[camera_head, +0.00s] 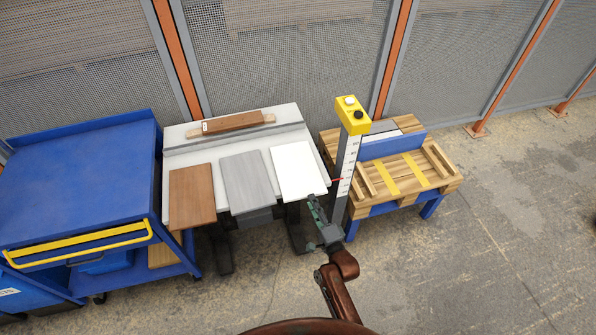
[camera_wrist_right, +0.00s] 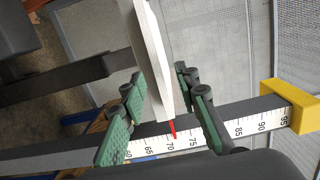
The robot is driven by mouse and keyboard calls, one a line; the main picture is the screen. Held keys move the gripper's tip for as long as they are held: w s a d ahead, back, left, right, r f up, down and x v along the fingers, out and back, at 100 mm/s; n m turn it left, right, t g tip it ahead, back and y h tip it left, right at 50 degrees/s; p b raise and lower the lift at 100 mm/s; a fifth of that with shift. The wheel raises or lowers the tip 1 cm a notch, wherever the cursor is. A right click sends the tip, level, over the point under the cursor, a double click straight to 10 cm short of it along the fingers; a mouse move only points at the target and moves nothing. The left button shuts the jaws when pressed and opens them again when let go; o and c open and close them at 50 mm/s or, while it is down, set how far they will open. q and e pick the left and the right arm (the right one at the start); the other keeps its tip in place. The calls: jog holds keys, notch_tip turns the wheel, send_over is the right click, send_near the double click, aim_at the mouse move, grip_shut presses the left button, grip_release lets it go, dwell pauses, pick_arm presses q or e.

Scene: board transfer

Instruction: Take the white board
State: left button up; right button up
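The white board (camera_head: 297,170) lies flat at the right end of a light work table, its front edge reaching over the table's front. My right gripper (camera_head: 318,213) is just in front of the board's front right corner. In the right wrist view, the white board (camera_wrist_right: 152,60) shows edge-on and reaches between the green finger pads of the right gripper (camera_wrist_right: 163,117). The fingers are open, with a gap seen on both sides of the board. My left gripper is not in view.
A brown board (camera_head: 192,196) and a grey board (camera_head: 247,182) lie left of the white one. A measuring post with a yellow button box (camera_head: 353,115) stands close right of my gripper. Beyond it is a wooden pallet stand (camera_head: 395,178). A blue cart (camera_head: 80,180) stands left.

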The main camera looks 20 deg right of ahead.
aim_at(310, 193)
jog(key=w, duration=0.2)
jog(key=w+b, duration=0.1)
jog(key=w, duration=0.1)
jog(key=shift+w+d+f, duration=0.2)
jog(key=shift+w, duration=0.2)
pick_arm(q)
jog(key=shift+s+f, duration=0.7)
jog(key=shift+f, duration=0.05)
pick_arm(e)
jog(key=shift+r, duration=0.1)
jog(key=shift+a, duration=0.1)
grip_shut()
jog(key=shift+w+r, duration=0.1)
